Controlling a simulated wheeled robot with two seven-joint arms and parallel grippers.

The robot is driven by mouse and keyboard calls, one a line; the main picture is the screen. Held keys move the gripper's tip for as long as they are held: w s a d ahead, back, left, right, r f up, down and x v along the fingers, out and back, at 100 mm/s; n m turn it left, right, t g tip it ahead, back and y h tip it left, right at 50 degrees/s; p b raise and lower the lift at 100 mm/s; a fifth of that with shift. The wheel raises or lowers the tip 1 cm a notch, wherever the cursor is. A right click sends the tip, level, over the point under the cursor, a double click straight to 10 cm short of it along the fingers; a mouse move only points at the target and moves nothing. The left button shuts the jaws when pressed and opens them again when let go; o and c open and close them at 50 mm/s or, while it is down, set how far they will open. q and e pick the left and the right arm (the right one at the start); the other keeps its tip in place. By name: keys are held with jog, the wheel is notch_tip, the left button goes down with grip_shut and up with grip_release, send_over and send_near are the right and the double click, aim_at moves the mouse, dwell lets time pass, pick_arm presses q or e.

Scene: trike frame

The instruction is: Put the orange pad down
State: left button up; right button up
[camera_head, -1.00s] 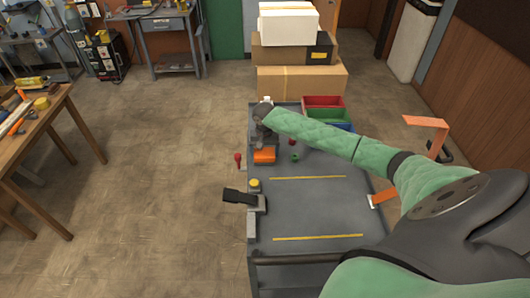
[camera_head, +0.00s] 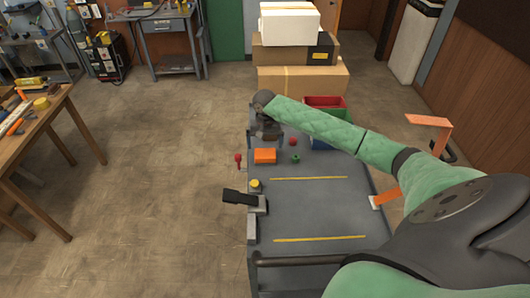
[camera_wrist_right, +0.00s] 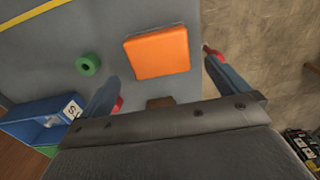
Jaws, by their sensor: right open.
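The orange pad (camera_head: 265,156) lies flat on the grey cart top (camera_head: 310,215), near its far left part. In the right wrist view the pad (camera_wrist_right: 157,53) shows whole, with nothing gripping it. My right gripper (camera_head: 266,137) is just beyond the pad in the head view, apart from it. In the wrist view its two blue-grey fingers (camera_wrist_right: 167,86) are spread wide and empty, with the pad ahead between their lines. My left gripper is in neither view.
A green ring (camera_head: 295,157) and a red knob (camera_head: 293,141) are right of the pad. A red-topped pin (camera_head: 238,159) stands at the left edge. A blue bin (camera_wrist_right: 40,122) is close by. A black-handled part (camera_head: 240,197) and yellow button (camera_head: 255,184) are nearer. The cart's middle is clear.

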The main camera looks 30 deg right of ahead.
aim_at(265, 152)
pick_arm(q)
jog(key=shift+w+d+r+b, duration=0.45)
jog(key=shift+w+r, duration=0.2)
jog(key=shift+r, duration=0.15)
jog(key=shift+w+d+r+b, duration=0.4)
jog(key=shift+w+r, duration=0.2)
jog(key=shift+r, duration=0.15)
pick_arm(e)
notch_tip(265, 152, up, 7)
